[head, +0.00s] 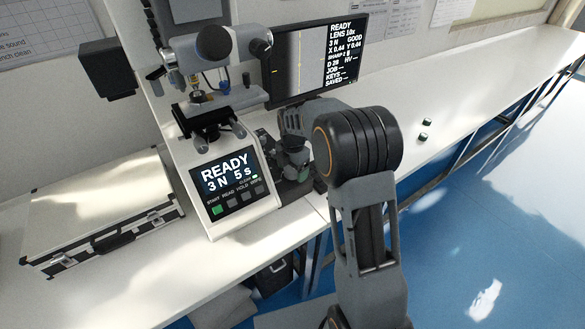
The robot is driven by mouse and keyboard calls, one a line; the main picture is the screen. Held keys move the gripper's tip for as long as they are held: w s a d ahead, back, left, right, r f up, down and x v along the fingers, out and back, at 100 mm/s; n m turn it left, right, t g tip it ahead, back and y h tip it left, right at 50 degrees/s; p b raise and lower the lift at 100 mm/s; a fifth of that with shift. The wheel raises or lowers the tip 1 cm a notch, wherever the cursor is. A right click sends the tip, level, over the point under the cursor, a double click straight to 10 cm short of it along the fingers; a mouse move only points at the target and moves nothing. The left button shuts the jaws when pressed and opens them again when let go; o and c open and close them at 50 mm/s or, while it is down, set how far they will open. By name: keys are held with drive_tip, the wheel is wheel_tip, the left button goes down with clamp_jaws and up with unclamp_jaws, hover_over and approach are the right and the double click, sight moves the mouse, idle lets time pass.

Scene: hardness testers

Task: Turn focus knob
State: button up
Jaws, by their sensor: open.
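The hardness tester (182,140) stands on the bench at centre left, with a lit front panel (225,180) reading READY, 3 N, 5 s. Its upper head (222,48) has a horizontal grey barrel and its specimen stage (205,118) sits below. My gripper (266,143) is close to the right side of the tester, below the monitor, and is open. Its fingertips are small and dark here, and I cannot tell whether they touch anything. I cannot clearly make out the focus knob; my wrist covers part of the tester's right side.
A monitor (315,62) showing READY and LENS 10x stands behind my arm. A silver case (100,215) lies on the bench at left. The blue floor (480,220) is open.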

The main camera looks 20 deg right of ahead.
drive_tip(key=c, duration=0.9)
drive_tip(key=shift+m, duration=0.4)
